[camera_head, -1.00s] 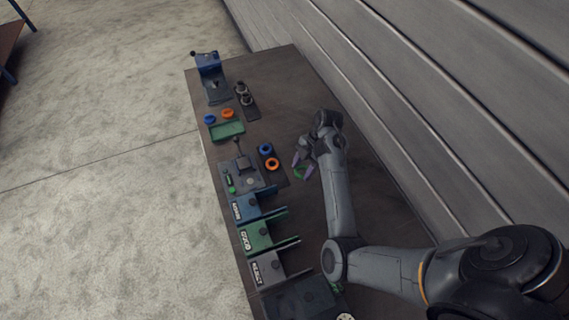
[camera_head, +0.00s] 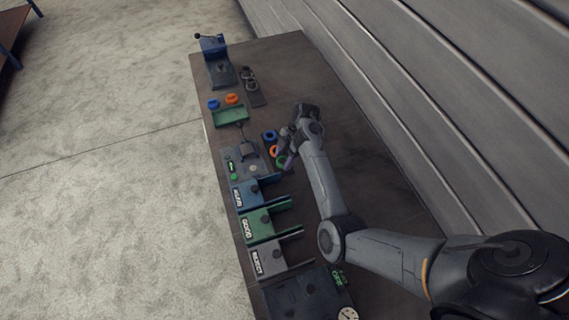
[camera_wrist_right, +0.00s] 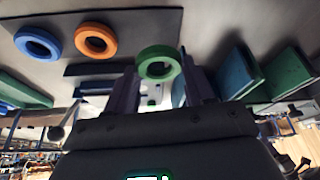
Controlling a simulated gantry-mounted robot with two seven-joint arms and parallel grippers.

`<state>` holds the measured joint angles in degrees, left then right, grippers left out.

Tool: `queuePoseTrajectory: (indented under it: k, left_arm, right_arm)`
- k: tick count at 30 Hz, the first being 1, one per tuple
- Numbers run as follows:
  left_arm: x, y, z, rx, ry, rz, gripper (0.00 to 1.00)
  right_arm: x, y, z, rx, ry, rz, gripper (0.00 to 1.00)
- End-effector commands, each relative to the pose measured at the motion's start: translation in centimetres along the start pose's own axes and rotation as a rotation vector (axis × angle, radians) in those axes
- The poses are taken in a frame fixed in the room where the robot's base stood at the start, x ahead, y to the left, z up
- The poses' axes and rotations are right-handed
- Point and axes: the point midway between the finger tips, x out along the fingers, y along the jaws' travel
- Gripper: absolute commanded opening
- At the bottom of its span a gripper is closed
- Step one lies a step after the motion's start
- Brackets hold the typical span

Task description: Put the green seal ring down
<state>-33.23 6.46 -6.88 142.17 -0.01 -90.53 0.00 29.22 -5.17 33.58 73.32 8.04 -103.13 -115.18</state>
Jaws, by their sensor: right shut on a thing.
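The green seal ring (camera_wrist_right: 158,63) is held between the fingertips of my right gripper (camera_wrist_right: 160,85) in the right wrist view. In the head view my right gripper (camera_head: 284,158) is over the bench beside the dark ring mat, and the green ring (camera_head: 281,161) shows small at its fingertips. On the mat (camera_wrist_right: 125,20) lie a blue ring (camera_wrist_right: 37,42) and an orange ring (camera_wrist_right: 96,40), in a row with the green one. I cannot tell whether the green ring touches the mat. My left gripper is not in view.
Blue, green and grey labelled bins (camera_head: 262,225) stand along the bench's left side below the mat. A fixture (camera_head: 245,158) stands left of the mat, with a green tray (camera_head: 230,116) above it. The bench's right side (camera_head: 350,130) is clear.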

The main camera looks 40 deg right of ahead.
Motion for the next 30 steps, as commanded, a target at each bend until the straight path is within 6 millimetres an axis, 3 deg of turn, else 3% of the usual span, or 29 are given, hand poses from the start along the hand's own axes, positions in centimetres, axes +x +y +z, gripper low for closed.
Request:
queuePoseTrajectory:
  k: [12,25,26,30]
  left_arm:
    - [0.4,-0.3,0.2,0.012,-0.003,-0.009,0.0]
    - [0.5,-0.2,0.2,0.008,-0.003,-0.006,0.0]
    - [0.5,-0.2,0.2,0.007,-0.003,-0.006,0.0]
    - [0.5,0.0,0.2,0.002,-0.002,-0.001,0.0]
  right_arm:
    - [3.7,0.0,1.4,-0.001,0.0,-0.001,0.24]
    - [4.1,0.0,1.6,-0.002,-0.001,-0.001,0.24]
    - [4.0,0.0,1.6,-0.002,-0.001,0.0,0.58]
    - [4.0,0.0,1.6,-0.001,-0.001,-0.001,0.79]
